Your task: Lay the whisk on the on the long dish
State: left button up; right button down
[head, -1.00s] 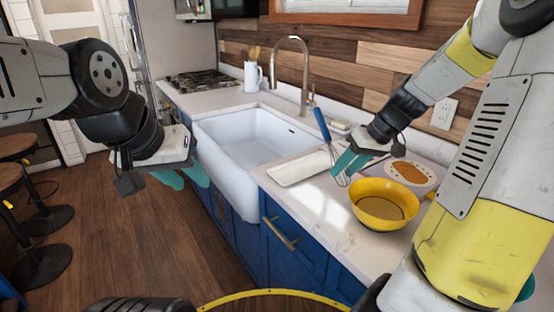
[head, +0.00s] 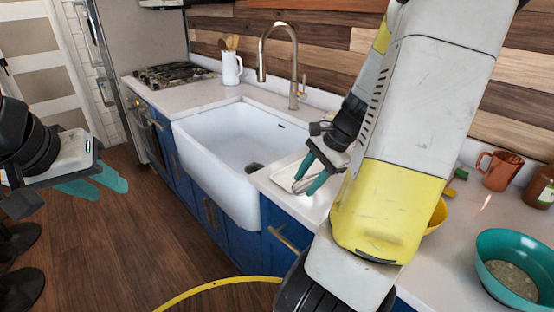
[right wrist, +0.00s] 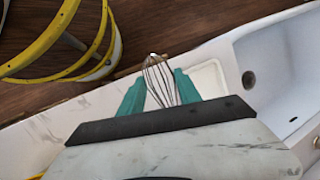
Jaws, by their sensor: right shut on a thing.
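The whisk's wire loops (right wrist: 158,78) show between the teal fingers of my right gripper (right wrist: 160,88) in the right wrist view. My right gripper is shut on the whisk; it also shows in the head view (head: 308,178). The whisk's handle is hidden now. The long dish (head: 287,174) is a white shallow tray on the counter beside the sink, partly hidden by the gripper. In the right wrist view the dish (right wrist: 209,78) lies just right of the whisk's loops, and I cannot tell if they touch. My left gripper (head: 112,188) is open and empty above the floor.
The white sink (head: 215,150) with its tall faucet (head: 264,60) lies left of the dish. A yellow bowl (head: 437,215) is mostly behind my right arm. A teal bowl (head: 508,268), an orange mug (head: 501,170) and a jar (head: 541,188) stand at the right.

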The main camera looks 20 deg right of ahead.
jog(key=w, duration=0.4)
jog(key=w+d, duration=0.1)
jog(key=w, duration=0.3)
jog(key=w+f, duration=0.1)
jog(key=w, duration=0.3)
jog(key=shift+d+f, duration=0.1)
jog(key=shift+d, duration=0.3)
jog(key=shift+f, duration=1.75)
jog(key=shift+f, duration=0.1)
jog(key=c, duration=0.8)
grip_release()
jog(key=shift+c, duration=0.2)
jog(key=v, duration=1.2)
jog(key=s+a+r+n+h, duration=0.2)
jog(key=s+a+r+n, duration=0.2)
jog(key=a, duration=0.2)
jog(key=s+a+r+n+h, duration=0.1)
jog(key=s+a+r+n, duration=0.25)
jog(key=a, duration=0.35)
jog(key=s+a+r+n+t, duration=0.1)
jog(key=s+a+n+t, duration=0.1)
jog(key=s+a+n, duration=0.1)
jog(key=s+a+r+n+t, duration=0.1)
jog(key=s+a+n, duration=0.3)
jog(key=s, duration=0.4)
jog(key=shift+s+n+t+y, duration=0.2)
jog(key=shift+n+t+y, duration=0.1)
jog(key=shift+n+t, duration=0.15)
